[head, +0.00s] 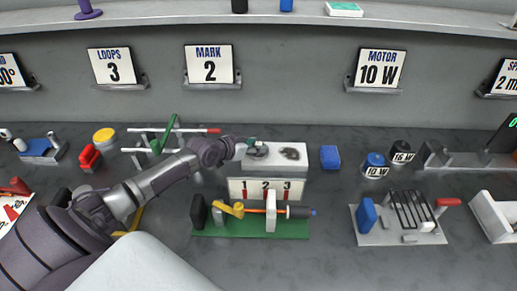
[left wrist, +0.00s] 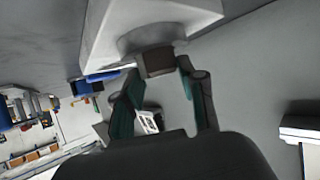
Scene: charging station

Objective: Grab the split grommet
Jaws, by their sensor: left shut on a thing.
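The split grommet looks like a dark brown piece (left wrist: 157,61) between my left fingertips in the left wrist view, against a pale block. My left gripper (head: 249,146) reaches in from the left to the left end of the white block (head: 302,161) in the head view; it also shows in the left wrist view (left wrist: 160,70). It is shut on the dark piece. I cannot tell whether the piece still touches the block. Another dark patch or part (head: 290,153) is on the block's right side. My right gripper is not in view.
In front of the block are a 1 2 3 sign (head: 265,189) and a green-based fixture (head: 250,229) with an orange rod. A blue block (head: 330,158) and two round weights (head: 375,165) stand to the right. A shelf (head: 270,13) runs along the back.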

